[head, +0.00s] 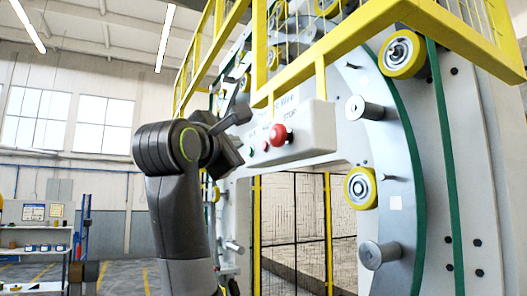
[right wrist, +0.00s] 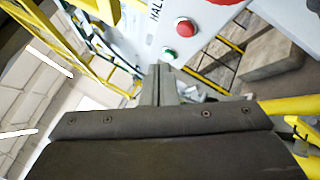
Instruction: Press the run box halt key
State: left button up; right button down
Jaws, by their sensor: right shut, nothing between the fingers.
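The run box (head: 308,128) is a pale box on the front of the coil-wrapping machine. It carries a large red mushroom button (head: 279,135) under the word STOP, a smaller red key (head: 265,146) and a green key (head: 251,152). In the right wrist view the smaller red key (right wrist: 185,27), beside lettering that looks like HALT, sits above the green key (right wrist: 169,55). My right gripper (head: 233,154) is just left of the box, its fingers mostly hidden in the head view. The shut, empty fingertips (right wrist: 165,72) appear just below the green key; contact cannot be told.
Yellow guard rails (head: 262,50) run above and around the box. Yellow rollers (head: 402,54) and grey pegs (head: 365,108) stand out from the machine ring on the right. A shelf unit (head: 35,240) stands far left, with open floor before it.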

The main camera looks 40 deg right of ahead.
aim_at(265, 146)
jog(key=shift+s+d, duration=0.25)
jog(key=shift+d, duration=0.45)
jog(key=shift+s+d, duration=0.2)
jog(key=shift+d, duration=0.6)
dwell(0.9)
jog(key=shift+d, duration=0.4)
jog(key=shift+s+d, duration=0.15)
jog(key=shift+d, duration=0.2)
dwell(0.8)
jog(key=shift+a+r, duration=0.1)
jog(key=shift+a, duration=0.65)
jog(key=shift+w+a, duration=0.1)
jog(key=shift+w, duration=0.1)
